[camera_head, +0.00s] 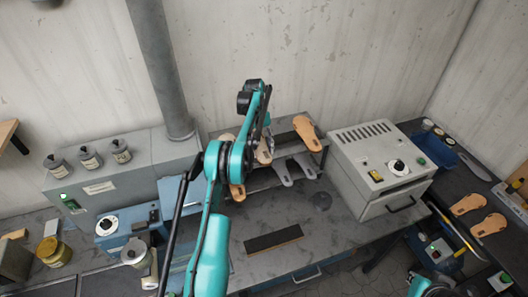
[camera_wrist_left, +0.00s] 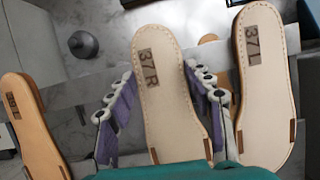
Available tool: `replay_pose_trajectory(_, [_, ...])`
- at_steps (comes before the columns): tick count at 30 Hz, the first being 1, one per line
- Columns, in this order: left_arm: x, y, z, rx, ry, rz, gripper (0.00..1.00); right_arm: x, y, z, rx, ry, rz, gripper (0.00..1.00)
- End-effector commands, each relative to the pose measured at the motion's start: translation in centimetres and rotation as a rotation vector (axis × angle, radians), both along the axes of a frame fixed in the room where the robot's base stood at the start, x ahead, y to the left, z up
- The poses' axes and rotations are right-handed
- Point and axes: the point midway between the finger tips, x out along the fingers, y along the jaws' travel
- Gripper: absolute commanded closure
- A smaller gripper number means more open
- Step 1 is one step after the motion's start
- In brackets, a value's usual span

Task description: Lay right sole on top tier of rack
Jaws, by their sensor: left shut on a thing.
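My left gripper (camera_wrist_left: 159,74) is shut on the pale tan sole marked 37 R (camera_wrist_left: 171,110), its two padded fingers along the sole's sides. In the head view this gripper is largely hidden by my own arm; a pale sole (camera_head: 264,151) shows beside it, over the rack (camera_head: 284,136). The sole marked 37 L (camera_wrist_left: 264,90) lies just right of the held one. A browner sole (camera_wrist_left: 30,125) lies at the left; its mark is too small to read. I cannot tell if the held sole touches the rack. My right gripper is out of view.
On the rack, a tan sole (camera_head: 306,133) lies at the upper right and grey pieces (camera_head: 283,172) lie lower. A grey oven-like box (camera_head: 382,165) stands close on the right. A dark bar (camera_head: 273,238) lies on the bench in front. Two soles (camera_head: 488,224) lie far right.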

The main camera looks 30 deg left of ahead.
Motion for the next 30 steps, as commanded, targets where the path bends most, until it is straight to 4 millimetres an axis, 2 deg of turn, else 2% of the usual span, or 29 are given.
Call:
replay_pose_trajectory(27, [0.22, 0.28, -0.65, 0.0, 0.0, 0.0, 0.85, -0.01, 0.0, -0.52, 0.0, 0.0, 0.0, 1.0])
replay_pose_trajectory(28, [0.22, 0.28, -0.64, 0.0, 0.0, 0.0, 0.46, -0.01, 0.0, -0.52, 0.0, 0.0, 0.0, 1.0])
replay_pose_trajectory(30, [0.22, 0.28, -0.58, 0.0, 0.0, 0.0, 0.27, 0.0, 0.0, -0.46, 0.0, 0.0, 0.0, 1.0])
